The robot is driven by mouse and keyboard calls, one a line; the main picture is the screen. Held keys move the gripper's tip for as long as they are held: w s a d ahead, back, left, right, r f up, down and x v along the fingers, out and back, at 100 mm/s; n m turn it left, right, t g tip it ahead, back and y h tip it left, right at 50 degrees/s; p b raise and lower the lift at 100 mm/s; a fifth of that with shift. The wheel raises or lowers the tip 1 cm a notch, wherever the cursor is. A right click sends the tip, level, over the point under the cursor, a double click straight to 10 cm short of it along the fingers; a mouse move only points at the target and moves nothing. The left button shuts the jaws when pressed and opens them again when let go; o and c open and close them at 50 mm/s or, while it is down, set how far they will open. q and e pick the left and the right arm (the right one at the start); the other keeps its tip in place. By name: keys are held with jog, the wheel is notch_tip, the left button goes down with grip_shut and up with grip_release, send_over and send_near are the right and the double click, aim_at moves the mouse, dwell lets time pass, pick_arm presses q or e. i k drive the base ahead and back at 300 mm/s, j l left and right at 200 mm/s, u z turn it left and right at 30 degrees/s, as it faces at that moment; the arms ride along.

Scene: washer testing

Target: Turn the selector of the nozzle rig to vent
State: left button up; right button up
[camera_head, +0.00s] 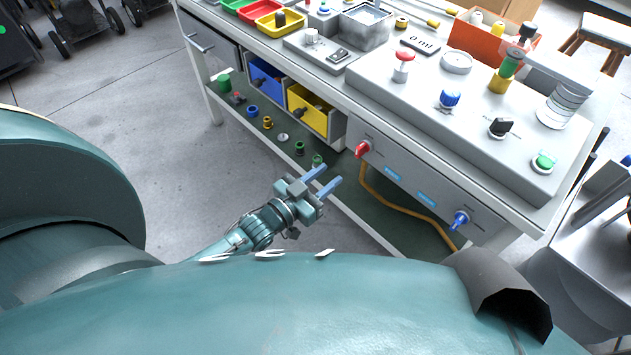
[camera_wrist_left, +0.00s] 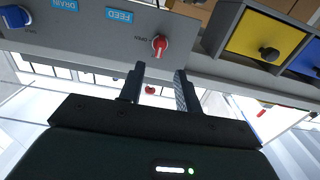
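The grey rig (camera_head: 405,107) stands on the white bench. A black selector knob (camera_head: 500,127) sits on its top towards the right; I cannot read its markings. On the front panel are a red valve handle (camera_head: 363,148) and a blue one (camera_head: 459,220). In the left wrist view the red handle (camera_wrist_left: 160,45) is near the blue FEED label (camera_wrist_left: 119,15), and the blue handle (camera_wrist_left: 15,17) near DRAIN. My left gripper (camera_head: 324,180) is open and empty, in front of and below the red handle, apart from it. My right gripper is not in view.
Buttons and a green-topped nozzle (camera_head: 510,67) stand on the rig. Blue and yellow drawers (camera_head: 310,107) sit left of the front panel. An orange hose (camera_head: 405,208) hangs below the panel. Small fittings lie on the lower shelf.

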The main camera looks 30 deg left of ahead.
aim_at(499, 128)
jog(key=k+j, duration=0.25)
jog(key=k, duration=0.2)
jog(key=k+j, duration=0.25)
jog(key=k, duration=0.25)
